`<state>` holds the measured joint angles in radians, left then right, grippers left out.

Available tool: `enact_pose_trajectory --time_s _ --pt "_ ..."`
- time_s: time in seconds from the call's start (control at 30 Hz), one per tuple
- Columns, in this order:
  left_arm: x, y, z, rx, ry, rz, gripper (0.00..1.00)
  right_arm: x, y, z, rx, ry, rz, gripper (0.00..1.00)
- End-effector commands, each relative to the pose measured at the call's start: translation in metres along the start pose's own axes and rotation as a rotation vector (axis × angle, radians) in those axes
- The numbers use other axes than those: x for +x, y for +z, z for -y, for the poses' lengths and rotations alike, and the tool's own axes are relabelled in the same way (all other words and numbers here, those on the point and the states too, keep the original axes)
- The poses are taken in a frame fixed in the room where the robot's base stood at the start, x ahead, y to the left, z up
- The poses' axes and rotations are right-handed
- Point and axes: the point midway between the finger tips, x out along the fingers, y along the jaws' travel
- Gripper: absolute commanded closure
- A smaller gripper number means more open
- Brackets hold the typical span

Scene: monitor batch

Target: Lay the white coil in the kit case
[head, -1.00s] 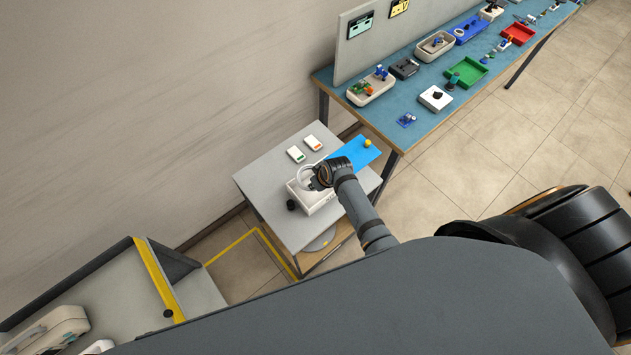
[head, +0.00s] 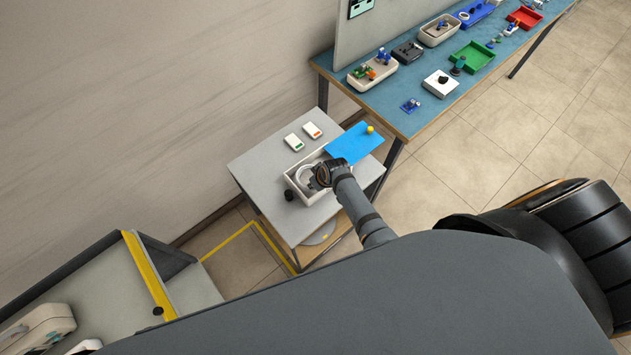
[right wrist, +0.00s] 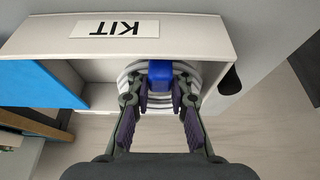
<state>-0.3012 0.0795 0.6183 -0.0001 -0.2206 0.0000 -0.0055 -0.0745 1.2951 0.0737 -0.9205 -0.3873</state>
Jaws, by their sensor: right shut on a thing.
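The kit case (head: 289,181) is a white open box on a small grey table; its KIT label (right wrist: 117,28) shows upside down in the right wrist view. The white coil (head: 303,174) is a ring inside the case's outline, at its left part in the head view. In the right wrist view the coil (right wrist: 129,72) has a blue block (right wrist: 160,72) on it. My right gripper (right wrist: 160,97) is shut on the coil at the blue block; it also shows over the case in the head view (head: 318,180). Whether the coil touches the case floor is hidden. My left gripper is out of view.
A blue sheet (head: 352,144) with a yellow knob (head: 370,129) lies beside the case. A long blue bench (head: 385,108) with trays stands behind.

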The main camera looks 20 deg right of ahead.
Motion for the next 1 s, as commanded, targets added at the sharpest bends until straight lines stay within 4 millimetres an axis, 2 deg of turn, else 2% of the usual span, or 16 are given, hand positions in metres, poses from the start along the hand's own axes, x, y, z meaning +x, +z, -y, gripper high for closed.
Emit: enact_pose_trajectory --time_s 0.13,0.43,0.47,0.63,1.0 --pt "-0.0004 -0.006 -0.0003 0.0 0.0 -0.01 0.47 -0.0004 -0.0006 -0.0002 0.0 0.001 -0.001 1.0" --pt "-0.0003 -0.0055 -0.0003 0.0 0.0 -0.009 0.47 -0.0005 -0.0007 -0.0002 0.0 0.001 -0.001 1.0" --pt "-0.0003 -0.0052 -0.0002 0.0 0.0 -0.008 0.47 -0.0004 -0.0006 -0.0002 0.0 0.001 -0.001 0.78" --pt "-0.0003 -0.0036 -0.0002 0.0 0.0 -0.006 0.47 -0.0004 -0.0005 -0.0001 0.0 0.0 -0.001 0.55" --pt "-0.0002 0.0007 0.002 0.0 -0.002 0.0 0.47 -0.0042 -0.0004 -0.0001 0.0 0.001 -0.002 0.54"
